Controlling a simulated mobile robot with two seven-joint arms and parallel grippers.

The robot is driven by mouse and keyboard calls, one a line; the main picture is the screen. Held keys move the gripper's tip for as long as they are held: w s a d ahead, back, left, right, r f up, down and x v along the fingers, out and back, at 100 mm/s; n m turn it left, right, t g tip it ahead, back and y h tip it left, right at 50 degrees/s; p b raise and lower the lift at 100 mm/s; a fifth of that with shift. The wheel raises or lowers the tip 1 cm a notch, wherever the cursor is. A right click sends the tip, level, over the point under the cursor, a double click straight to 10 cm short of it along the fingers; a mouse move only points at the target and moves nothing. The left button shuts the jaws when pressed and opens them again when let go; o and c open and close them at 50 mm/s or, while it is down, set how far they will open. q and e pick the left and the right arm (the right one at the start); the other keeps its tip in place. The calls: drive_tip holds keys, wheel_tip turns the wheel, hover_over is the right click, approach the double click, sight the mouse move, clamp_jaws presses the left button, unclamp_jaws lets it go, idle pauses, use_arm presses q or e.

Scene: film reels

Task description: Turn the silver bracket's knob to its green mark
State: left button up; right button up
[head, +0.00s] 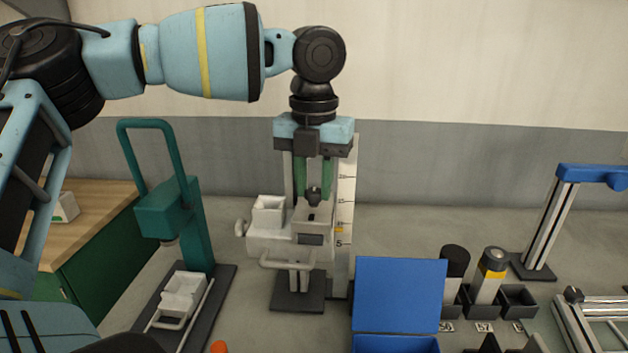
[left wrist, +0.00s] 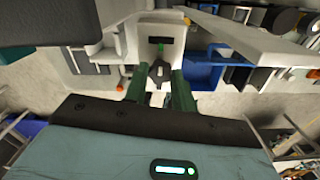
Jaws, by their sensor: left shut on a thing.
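The silver bracket (head: 283,241) is a pale grey carriage on an upright stand, in the middle of the head view. Its dark knob (head: 314,196) faces up, between the green fingers of my left gripper (head: 313,190). In the left wrist view the knob (left wrist: 159,72) sits at the tips of the two green fingers (left wrist: 160,84). The left gripper points down and is shut on the knob. A small green mark (left wrist: 161,48) shows on the pale plate just beyond the knob. The knob's exact pointing direction is too small to tell. My right gripper is out of view.
A white ruler-like scale (head: 345,205) stands right behind the bracket. A teal press (head: 176,215) stands to the left. A blue open box (head: 400,295) and dark cups with cylinders (head: 488,277) are at front right. A blue-topped frame (head: 550,220) is farther right.

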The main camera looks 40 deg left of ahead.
sight(314, 191)
use_arm(q)
drive_tip(key=o, duration=1)
drive_tip(key=shift+r, duration=3.9)
